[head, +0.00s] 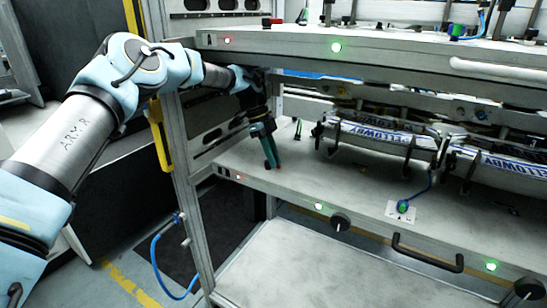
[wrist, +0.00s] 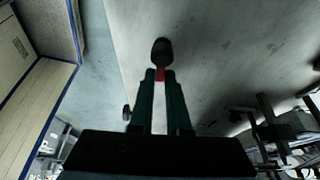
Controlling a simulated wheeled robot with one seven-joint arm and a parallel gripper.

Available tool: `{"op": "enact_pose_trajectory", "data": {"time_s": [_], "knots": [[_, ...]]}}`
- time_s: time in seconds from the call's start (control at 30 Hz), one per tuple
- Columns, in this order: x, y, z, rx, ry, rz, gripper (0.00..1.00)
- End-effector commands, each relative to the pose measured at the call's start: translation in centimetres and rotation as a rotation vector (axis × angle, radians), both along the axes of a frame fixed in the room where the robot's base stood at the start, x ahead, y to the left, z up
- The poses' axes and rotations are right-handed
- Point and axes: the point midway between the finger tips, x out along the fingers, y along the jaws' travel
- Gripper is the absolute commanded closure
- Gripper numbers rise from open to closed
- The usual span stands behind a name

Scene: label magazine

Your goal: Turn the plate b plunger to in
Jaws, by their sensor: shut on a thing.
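My gripper (head: 270,165) reaches down from above to the left end of the grey shelf plate (head: 300,190) in the head view. In the wrist view its two dark green fingers (wrist: 161,73) are shut on a small plunger. The plunger's dark rounded end (wrist: 162,50) shows just past the fingertips, with a red part (wrist: 160,76) between them. I cannot read a plate letter or tell how far the plunger is turned.
Long label-marked rails (head: 385,140) sit on the shelf to the right of my gripper. A small upright knob (head: 298,129) stands behind it. An upper shelf (head: 370,52) lies close above my forearm, and a frame post (head: 190,215) stands at left. The shelf's front-middle is mostly clear.

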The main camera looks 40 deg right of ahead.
Motion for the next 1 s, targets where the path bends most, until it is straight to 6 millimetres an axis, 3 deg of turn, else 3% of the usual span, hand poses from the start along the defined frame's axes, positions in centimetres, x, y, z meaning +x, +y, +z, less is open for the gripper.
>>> {"op": "enact_pose_trajectory", "data": {"time_s": [0.27,0.3,0.57,1.0], "knots": [[0.1,0.1,-0.13,0.002,-0.002,-0.002,1.0],[0.1,0.1,-0.13,0.002,-0.002,-0.002,0.83],[0.05,0.05,-0.07,0.001,-0.001,0.0,0.55],[0.03,0.02,-0.03,0.0,-0.001,0.002,0.55]]}}
